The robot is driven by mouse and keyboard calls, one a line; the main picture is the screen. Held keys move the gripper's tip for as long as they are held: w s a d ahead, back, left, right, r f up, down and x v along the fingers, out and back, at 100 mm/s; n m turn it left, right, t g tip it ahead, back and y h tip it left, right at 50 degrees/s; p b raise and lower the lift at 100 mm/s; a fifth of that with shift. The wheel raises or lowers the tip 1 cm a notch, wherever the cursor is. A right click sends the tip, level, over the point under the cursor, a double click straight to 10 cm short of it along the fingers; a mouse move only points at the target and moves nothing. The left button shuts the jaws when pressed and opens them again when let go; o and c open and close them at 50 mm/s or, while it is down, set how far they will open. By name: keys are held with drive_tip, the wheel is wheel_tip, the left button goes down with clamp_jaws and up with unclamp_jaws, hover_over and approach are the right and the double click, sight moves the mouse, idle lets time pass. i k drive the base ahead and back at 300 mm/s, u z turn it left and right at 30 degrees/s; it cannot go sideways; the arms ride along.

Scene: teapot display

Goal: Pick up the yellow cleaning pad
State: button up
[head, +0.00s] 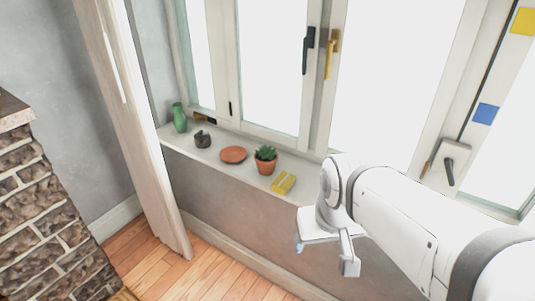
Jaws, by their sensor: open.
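The yellow cleaning pad (284,182) lies on the white window sill (222,166), near its front edge and just right of the potted plant. A paler band crosses its top. My gripper (324,256) is open, with its fingers pointing down and apart. In the picture it is below and to the right of the pad, and it appears to be in front of the wall under the sill. I see nothing between its fingers, and it is apart from the pad.
A green plant in a terracotta pot (265,164) stands close beside the pad. Further left are a terracotta saucer (233,155), a small dark object (202,139) and a green vase (180,117). A pale curtain (140,140) hangs at left. Windows rise behind the sill.

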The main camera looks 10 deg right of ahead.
sight(283, 184)
drive_tip(key=i, duration=1)
drive_tip(key=u, duration=0.4)
